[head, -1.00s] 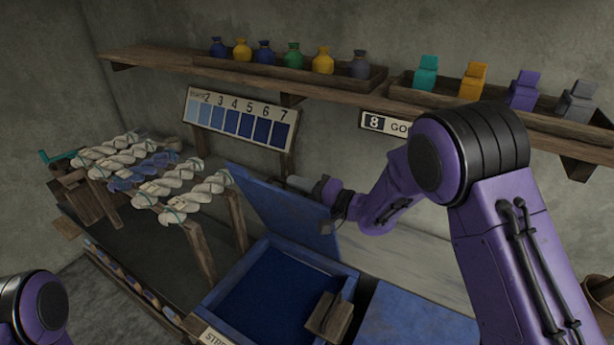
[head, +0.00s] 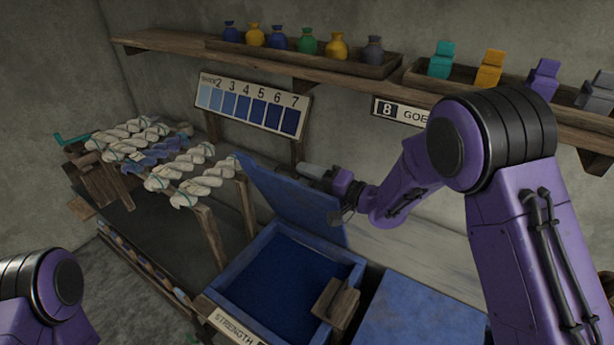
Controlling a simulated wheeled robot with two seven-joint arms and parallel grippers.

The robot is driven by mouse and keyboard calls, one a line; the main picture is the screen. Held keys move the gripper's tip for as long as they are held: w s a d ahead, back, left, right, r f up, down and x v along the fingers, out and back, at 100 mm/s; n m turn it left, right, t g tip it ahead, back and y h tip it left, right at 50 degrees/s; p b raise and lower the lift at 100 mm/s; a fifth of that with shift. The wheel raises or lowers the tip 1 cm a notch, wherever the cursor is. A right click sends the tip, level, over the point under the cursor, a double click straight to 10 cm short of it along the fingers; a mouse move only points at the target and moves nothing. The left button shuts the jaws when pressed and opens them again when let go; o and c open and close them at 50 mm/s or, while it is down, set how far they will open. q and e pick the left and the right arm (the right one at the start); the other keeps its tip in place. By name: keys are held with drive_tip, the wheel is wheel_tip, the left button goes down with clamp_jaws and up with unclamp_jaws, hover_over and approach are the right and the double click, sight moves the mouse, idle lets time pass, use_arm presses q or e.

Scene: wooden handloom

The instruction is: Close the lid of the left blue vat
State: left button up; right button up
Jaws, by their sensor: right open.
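The left blue vat (head: 233,287) stands open at the bottom centre, with dark blue liquid inside. Its blue lid (head: 290,203) is raised and leans back, hinged at the vat's rear edge. My right gripper (head: 333,213) is open at the upper right edge of the lid, partly hidden behind the wrist; I cannot tell whether it touches the lid. A wooden block (head: 336,302) sits at the vat's front right corner. My left arm shows at the lower left, but its gripper is out of view.
A second blue vat with a shut lid (head: 415,312) stands to the right. A rack with twisted skeins (head: 160,160) is at the left. A shelf (head: 345,83) with bottles and jars runs along the wall, above a numbered shade card (head: 250,104).

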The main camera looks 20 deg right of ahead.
drive_tip(key=b+v, duration=0.2)
drive_tip(key=v, duration=0.8)
drive_tip(key=shift+s, duration=0.1)
